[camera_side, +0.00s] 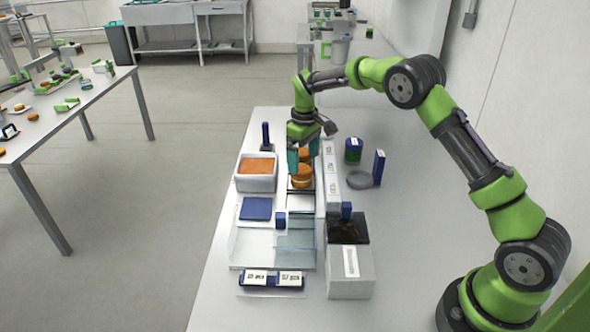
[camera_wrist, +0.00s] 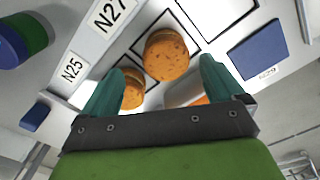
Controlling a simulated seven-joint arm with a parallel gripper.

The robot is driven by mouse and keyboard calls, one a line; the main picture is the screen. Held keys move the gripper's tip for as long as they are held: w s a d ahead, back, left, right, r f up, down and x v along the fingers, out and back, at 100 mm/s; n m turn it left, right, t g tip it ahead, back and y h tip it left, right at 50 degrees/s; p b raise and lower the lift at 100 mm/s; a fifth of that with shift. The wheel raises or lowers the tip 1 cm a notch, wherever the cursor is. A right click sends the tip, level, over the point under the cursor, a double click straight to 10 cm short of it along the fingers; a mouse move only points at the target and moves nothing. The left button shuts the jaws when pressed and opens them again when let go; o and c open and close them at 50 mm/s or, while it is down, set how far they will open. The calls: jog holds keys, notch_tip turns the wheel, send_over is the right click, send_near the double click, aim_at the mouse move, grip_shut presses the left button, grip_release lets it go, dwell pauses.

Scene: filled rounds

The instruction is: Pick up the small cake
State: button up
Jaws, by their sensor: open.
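Two round orange-brown cakes lie in the narrow channel. The nearer cake (camera_side: 301,183) shows in the side view just below and in front of my gripper (camera_side: 303,158); in the wrist view this cake (camera_wrist: 168,55) is centred beyond the fingertips. The other cake (camera_wrist: 132,88) lies behind it, close to the left teal finger and partly hidden by it.
A white tub (camera_side: 243,184) with orange filling stands left of the channel. A blue pad (camera_side: 255,208) lies in front of it. A labelled white strip (camera_side: 331,172) runs along the right. A green-blue jar (camera_side: 353,150) and grey disc (camera_side: 359,180) stand further right. A dark-topped box (camera_side: 349,270) is nearer.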

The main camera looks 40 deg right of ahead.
aim_at(302, 168)
jog(key=f, duration=0.5)
jog(key=shift+a+f, duration=0.15)
jog(key=shift+a, duration=0.2)
jog(key=c, duration=0.8)
